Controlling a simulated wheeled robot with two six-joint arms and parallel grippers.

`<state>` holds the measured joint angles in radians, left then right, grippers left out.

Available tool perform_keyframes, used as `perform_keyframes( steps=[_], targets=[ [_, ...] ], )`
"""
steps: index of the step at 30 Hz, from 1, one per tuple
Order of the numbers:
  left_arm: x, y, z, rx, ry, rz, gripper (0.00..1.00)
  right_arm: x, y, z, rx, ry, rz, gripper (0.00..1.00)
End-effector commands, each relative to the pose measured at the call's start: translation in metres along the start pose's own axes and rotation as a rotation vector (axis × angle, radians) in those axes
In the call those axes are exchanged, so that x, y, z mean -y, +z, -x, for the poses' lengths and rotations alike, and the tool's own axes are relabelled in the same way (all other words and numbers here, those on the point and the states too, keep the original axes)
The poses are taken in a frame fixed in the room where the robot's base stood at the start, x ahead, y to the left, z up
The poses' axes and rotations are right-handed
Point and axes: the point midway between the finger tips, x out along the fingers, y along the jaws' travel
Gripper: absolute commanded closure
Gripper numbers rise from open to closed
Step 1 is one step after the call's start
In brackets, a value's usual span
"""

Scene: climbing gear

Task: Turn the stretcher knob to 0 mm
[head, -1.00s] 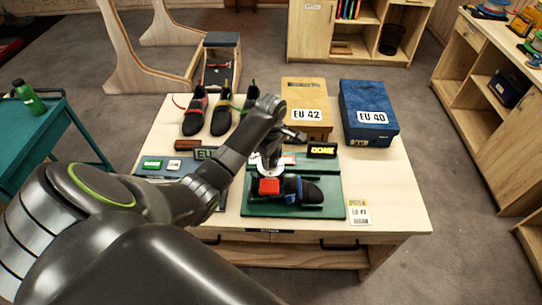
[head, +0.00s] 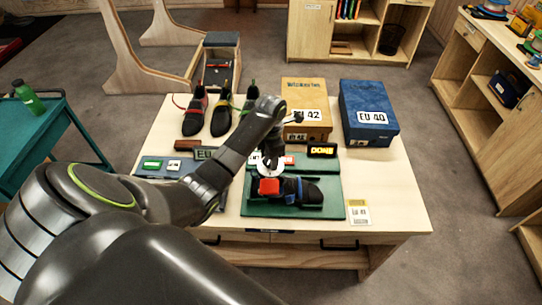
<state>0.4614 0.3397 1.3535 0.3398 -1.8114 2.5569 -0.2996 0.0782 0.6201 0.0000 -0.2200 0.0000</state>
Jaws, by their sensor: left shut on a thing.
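The stretcher is a green board (head: 330,206) on the table, with a dark blue and black shoe (head: 305,191) lying on it. A red block (head: 268,187) sits at the shoe's left end. A round white dial (head: 262,169), which looks like the stretcher knob, is just behind the red block. My left gripper (head: 272,160) points down at the dial and is shut on the knob. My wrist and fingers hide part of it, and I cannot read its scale. My right gripper is out of view.
A sign reading DONE (head: 322,151) stands behind the board. The orange EU 42 box (head: 305,95) and blue EU 40 box (head: 368,100) stand at the back. Several shoes (head: 221,115) stand at the back left. A small card (head: 358,212) lies right of the board. The table's right side is clear.

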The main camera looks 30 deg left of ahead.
Motion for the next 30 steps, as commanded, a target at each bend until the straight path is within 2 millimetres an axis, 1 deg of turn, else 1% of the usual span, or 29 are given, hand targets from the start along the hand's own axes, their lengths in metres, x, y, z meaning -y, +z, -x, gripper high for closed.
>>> perform_keyframes(
  steps=[6,15,21,30],
  targets=[
    [0.0009,-0.0013,-0.0019,-0.004,-0.004,0.178,0.80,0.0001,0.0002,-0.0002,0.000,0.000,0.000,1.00],
    [0.0012,-0.0015,-0.0022,-0.005,-0.004,0.343,0.80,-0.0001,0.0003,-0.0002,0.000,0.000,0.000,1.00],
    [0.0013,-0.0016,-0.0024,-0.005,-0.005,0.393,0.80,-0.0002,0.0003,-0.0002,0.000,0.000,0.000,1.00],
    [0.0015,-0.0017,-0.0026,-0.006,-0.005,0.410,0.80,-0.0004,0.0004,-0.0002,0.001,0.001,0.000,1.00]
  ],
)
